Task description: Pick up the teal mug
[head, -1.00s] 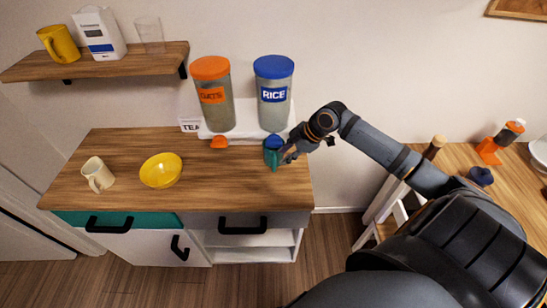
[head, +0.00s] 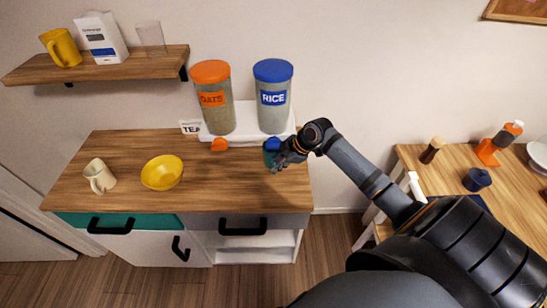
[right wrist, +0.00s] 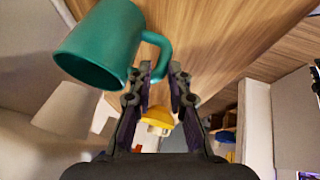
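The teal mug (head: 268,154) stands near the right end of the wooden counter, largely hidden behind my right gripper (head: 277,167) in the head view. In the right wrist view the mug (right wrist: 103,42) fills the upper left, with its handle (right wrist: 166,52) pointing toward the fingers. My right gripper (right wrist: 160,70) is open, its two fingertips apart, with the handle's outer part at the gap between them. I cannot tell whether a finger touches the handle. My left gripper is not in view.
A dispenser with oats (head: 212,97) and rice (head: 273,97) canisters stands behind the mug, orange (head: 219,145) and blue (head: 273,144) knobs in front. A yellow bowl (head: 162,172) and cream mug (head: 100,176) stand to the left. The counter between bowl and gripper is clear.

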